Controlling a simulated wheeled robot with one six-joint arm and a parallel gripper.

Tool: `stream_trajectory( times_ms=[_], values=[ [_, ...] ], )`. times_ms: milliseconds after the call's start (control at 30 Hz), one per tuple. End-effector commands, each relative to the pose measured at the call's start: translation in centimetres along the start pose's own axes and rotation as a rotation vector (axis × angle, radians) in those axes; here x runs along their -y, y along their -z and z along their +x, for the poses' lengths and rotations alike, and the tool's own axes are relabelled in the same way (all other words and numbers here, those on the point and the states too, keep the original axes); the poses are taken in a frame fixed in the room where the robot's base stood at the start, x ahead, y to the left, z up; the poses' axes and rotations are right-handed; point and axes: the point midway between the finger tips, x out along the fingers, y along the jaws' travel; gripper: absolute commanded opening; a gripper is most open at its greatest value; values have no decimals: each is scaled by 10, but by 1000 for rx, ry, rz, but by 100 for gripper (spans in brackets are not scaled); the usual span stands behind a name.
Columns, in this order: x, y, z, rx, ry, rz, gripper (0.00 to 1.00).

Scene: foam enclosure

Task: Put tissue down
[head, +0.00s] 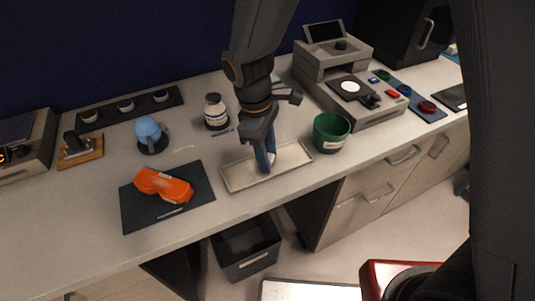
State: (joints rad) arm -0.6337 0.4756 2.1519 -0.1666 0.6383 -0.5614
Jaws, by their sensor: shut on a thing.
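My gripper (267,163) reaches down over the pale shallow tray (240,181) on the counter. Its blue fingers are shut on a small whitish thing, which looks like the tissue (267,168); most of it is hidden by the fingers. The tissue is low over the middle of the tray; I cannot tell whether it touches the tray floor.
A green bin (331,132) stands close right of the tray. A white bottle (215,110) stands behind. A grey machine (350,90) is at right. A black bin (246,248) sits below the counter.

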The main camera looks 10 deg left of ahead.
Motion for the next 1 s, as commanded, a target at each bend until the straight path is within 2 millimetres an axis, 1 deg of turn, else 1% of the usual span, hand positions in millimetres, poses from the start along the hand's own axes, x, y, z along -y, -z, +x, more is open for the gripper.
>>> stream_trajectory(
  times_ms=[133,167,200,467,633,767,1000],
  values=[
    [0,0,3,0,0,0,8],
    [0,1,3,0,0,0,34],
    [0,1,3,0,0,0,41],
    [0,1,2,0,0,0,41],
    [-1,1,-6,-3,-3,-1,41],
    [-1,2,-25,-5,-5,-1,41],
    [-2,2,-74,-5,-5,0,41]
  ],
)
